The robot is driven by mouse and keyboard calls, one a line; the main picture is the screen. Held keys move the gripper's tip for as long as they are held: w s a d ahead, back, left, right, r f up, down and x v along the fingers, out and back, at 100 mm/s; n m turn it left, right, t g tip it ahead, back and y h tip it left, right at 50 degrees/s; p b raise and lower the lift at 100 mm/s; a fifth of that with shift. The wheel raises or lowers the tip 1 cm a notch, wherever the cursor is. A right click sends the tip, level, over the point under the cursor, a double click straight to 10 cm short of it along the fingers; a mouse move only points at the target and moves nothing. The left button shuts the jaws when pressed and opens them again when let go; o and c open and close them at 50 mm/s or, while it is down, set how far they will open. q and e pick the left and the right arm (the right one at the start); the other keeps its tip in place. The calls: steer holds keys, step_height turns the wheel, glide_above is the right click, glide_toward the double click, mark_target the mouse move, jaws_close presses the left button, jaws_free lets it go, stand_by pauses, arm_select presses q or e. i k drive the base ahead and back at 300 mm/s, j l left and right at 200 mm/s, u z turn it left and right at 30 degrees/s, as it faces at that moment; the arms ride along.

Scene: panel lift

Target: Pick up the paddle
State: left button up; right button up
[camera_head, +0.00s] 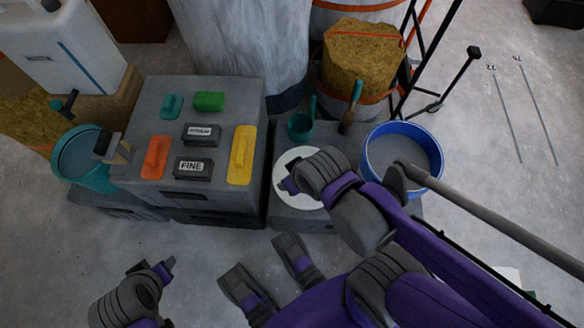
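I cannot tell for sure which thing is the paddle. Flat tools with raised handles lie on the grey box top: an orange one (155,157), a yellow one (241,155) and a small teal one (171,107). My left gripper (161,270) is low at the left, above bare floor, apart from the tools. Its opening is unclear too.
The grey box (222,90) also bears a green block (209,101) and labelled dark blocks (194,168). A teal bucket (83,178) stands left, a blue bucket (372,150) right. A long grey pole (480,211) crosses at right. Floor at far right is mostly clear.

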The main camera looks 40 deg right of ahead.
mark_target(348, 118)
steer(key=z, duration=1.85)
